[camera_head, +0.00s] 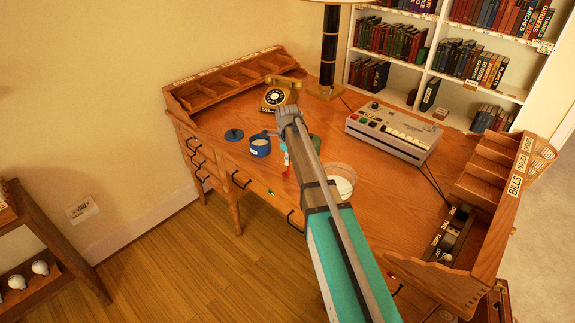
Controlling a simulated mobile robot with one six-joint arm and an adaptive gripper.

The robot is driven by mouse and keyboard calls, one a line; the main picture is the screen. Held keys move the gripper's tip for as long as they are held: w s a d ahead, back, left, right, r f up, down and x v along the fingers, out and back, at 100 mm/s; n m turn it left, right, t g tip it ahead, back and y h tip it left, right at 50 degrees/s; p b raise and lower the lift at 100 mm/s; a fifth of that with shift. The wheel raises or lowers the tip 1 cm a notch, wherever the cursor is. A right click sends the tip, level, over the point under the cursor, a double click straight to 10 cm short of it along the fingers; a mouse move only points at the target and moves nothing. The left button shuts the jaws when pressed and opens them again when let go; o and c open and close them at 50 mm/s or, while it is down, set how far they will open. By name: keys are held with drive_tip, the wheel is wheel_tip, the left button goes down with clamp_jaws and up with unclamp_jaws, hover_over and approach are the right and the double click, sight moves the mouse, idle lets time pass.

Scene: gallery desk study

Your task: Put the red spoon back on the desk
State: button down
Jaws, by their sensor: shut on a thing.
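The brown wooden desk (215,122) fills the middle of the view. My arm reaches over it from the lower right. My gripper (285,157) hangs below the wrist, small and partly hidden by the arm. It appears shut on a small red thing (287,172), which I take to be the red spoon, near the front part of the desk. Its exact shape, and whether it touches the desktop, I cannot tell. A blue pot (260,147) with pale contents stands just left of the gripper.
A blue lid (234,134) lies left of the pot. A black-and-gold telephone (276,97), a lamp (329,55) and a grey keyed machine (392,131) stand farther back. A round pale dish (342,182) is right of my arm. Bare desktop shows at the left.

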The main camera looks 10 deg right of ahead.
drive_tip(key=shift+f, duration=0.4)
drive_tip(key=shift+f+b, duration=0.1)
drive_tip(key=shift+b, duration=0.2)
drive_tip(key=c, duration=0.6)
unclamp_jaws()
drive_tip(key=shift+c, duration=0.2)
wheel_tip(320, 180, up, 12)
drive_tip(key=p, duration=1.2)
drive_tip(key=shift+s, duration=0.15)
